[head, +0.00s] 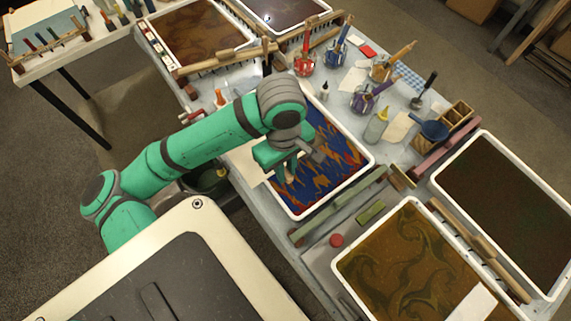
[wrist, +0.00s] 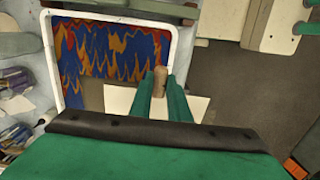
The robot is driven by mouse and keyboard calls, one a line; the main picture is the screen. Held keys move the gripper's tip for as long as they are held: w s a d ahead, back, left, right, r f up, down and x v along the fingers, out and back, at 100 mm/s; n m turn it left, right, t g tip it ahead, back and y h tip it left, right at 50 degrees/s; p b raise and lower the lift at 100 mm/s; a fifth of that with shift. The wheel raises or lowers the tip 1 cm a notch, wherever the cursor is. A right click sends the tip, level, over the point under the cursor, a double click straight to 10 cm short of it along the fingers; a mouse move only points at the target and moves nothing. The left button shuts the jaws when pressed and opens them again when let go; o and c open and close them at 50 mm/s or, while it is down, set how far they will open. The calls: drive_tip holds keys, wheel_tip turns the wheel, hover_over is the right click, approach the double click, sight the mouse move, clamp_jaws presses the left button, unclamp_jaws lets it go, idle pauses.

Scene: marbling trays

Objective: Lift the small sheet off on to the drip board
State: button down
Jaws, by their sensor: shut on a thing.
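My gripper (head: 286,175) is over the tray (head: 360,171) of blue, red and orange marbling. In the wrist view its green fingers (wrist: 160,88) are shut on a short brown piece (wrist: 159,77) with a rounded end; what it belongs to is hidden. A pale flat piece (wrist: 193,107) lies behind the fingers at the tray's near edge in the wrist view, and a pale piece shows at the tray's left side in the head view (head: 243,164). I cannot tell whether this is the small sheet or the drip board. A white sheet (head: 474,304) lies on the brown swirled tray.
Jars with brushes (head: 304,64), bottles (head: 376,127) and a wooden box (head: 457,114) crowd the bench beyond the tray. Green bars (head: 340,207) lie along its right side. A dark tray (head: 508,205) stands at the right. Open floor (wrist: 235,90) shows beside the bench.

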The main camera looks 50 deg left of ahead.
drive_tip(key=shift+r+h, duration=0.3)
drive_tip(key=shift+r, duration=1.3)
drive_tip(key=shift+r, duration=0.1)
wheel_tip(320, 180, up, 7)
idle(1.1)
idle(1.0)
